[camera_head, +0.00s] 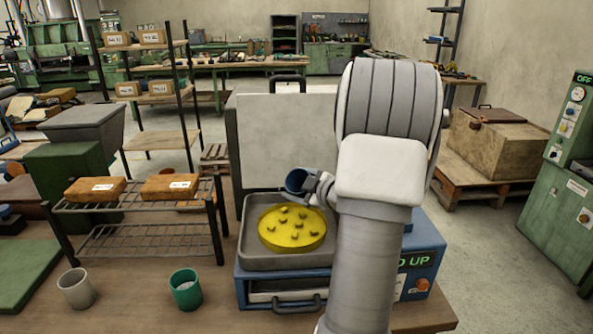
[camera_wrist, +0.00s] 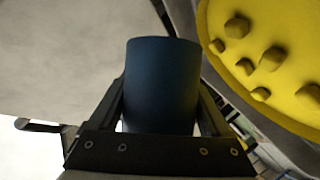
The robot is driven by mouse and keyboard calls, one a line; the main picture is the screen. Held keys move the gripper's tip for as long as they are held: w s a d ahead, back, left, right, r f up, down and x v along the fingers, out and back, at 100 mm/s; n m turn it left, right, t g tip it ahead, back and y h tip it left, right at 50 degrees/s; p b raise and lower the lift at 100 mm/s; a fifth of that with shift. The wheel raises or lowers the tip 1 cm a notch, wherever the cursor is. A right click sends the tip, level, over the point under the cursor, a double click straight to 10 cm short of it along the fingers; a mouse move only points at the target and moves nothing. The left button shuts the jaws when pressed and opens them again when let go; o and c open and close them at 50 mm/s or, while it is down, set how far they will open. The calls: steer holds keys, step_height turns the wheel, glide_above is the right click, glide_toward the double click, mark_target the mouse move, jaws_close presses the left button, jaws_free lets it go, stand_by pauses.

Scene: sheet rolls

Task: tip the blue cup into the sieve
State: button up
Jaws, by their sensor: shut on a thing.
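The blue cup (camera_head: 296,182) is held above the back edge of the yellow sieve (camera_head: 267,240), tilted, with its dark mouth towards the left. My gripper (camera_head: 318,186) is shut on the cup from the right. In the wrist view the cup (camera_wrist: 162,85) stands between both fingers, and the sieve (camera_wrist: 228,22) with its lumps is at the upper right. I cannot tell whether anything is inside the cup.
The machine (camera_head: 245,292) has an upright grey panel (camera_head: 275,140) behind the tray. A wire rack (camera_head: 150,238) with two brown blocks stands left. A green cup (camera_head: 185,290) and a grey cup (camera_head: 76,289) stand on the table in front. Bare table lies between them.

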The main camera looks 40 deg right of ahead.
mark_target(291, 180)
steer(key=shift+a+r+m+g+y+p, duration=0.2)
steer(key=shift+r+m+y+p, duration=0.35)
steer(key=shift+p, duration=1.85)
steer(key=shift+a+r+m+g+y+p, duration=0.1)
steer(key=shift+r+m+g+y+p, duration=0.2)
steer(key=shift+m+p, duration=1.3)
steer(key=p, duration=0.4)
steer(key=a+y+p, duration=0.1)
steer(key=p, duration=0.3)
steer(key=shift+s+r+m+y, duration=0.15)
steer(key=shift+r+m+y, duration=0.1)
steer(key=shift+m, duration=0.1)
steer(key=shift+a+m+y+p, duration=0.3)
steer(key=shift+m+p, duration=0.2)
steer(key=shift+p, duration=0.75)
